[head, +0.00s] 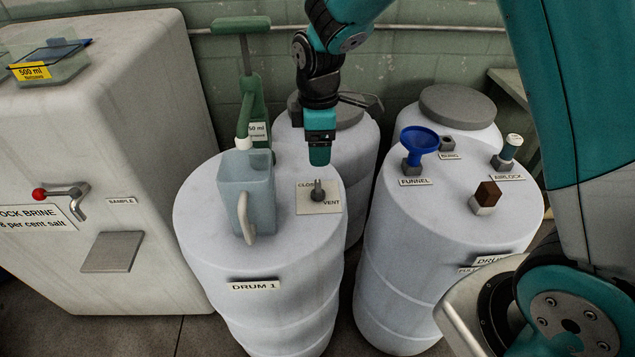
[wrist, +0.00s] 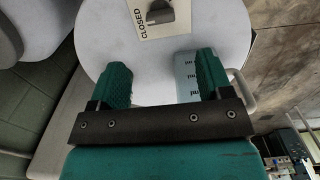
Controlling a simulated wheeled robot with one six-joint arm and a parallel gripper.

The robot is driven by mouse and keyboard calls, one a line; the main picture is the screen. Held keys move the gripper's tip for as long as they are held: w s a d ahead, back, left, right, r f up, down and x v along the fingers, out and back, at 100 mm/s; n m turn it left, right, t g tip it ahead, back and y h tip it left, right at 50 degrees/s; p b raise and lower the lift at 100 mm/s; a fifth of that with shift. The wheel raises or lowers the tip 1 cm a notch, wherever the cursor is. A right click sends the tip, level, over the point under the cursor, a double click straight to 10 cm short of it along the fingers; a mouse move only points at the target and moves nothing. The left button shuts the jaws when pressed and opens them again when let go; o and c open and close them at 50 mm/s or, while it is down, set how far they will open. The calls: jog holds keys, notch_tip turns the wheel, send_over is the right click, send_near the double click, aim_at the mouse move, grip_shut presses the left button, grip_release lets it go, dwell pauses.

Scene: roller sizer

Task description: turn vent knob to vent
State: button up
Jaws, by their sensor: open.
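The vent knob (head: 317,191) is a small grey knob on a pale plate on top of drum 1 (head: 287,250). The plate carries the words CLOSED, partly hidden in the head view, and VENT. The knob also shows at the top edge of the wrist view (wrist: 160,14), cut off there, with CLOSED beside it. Which mark the knob points at is hard to tell. My gripper (head: 319,160) hangs above and behind the knob, apart from it. In the wrist view my gripper (wrist: 162,78) has its two green fingers spread, with nothing between them.
A blue-grey jug (head: 250,188) stands left of the knob on drum 1, with a green hand pump (head: 252,105) behind it. A large white tank (head: 100,130) stands left.

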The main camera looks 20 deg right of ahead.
aim_at(318, 185)
notch_tip(318, 185, down, 11)
jog(key=shift+f+p, duration=0.2)
jog(key=shift+p, duration=0.3)
jog(key=c, duration=0.9)
